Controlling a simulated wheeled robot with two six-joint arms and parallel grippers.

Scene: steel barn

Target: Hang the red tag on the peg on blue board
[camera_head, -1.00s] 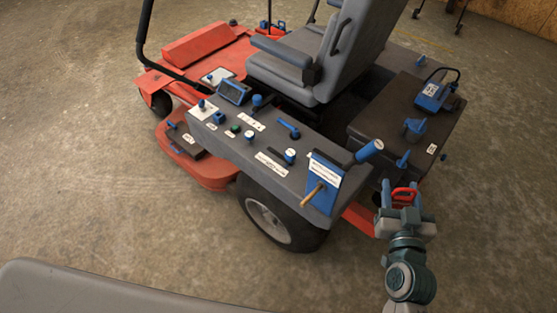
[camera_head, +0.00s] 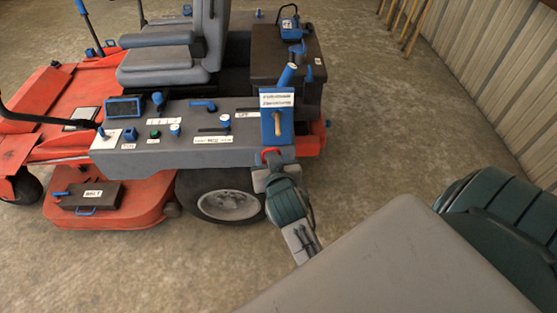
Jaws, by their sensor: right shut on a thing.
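The blue board (camera_head: 287,138) stands upright at the right end of the mower's grey console, with white labels along its top. A wooden peg (camera_head: 277,122) sticks out from its face. My right gripper (camera_head: 271,164) is shut on the red tag (camera_head: 272,153), just below the peg and at the board's lower edge. Only a red edge of the tag shows above the fingers; the gripper hides the rest. I cannot tell whether the tag touches the board. My left gripper is out of view.
The grey console (camera_head: 225,155) carries switches, knobs and a small screen (camera_head: 125,107). A blue lever (camera_head: 286,76) rises just behind the board. A dark box (camera_head: 265,60) stands behind it. The concrete floor to the right is open up to the corrugated wall (camera_head: 500,85).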

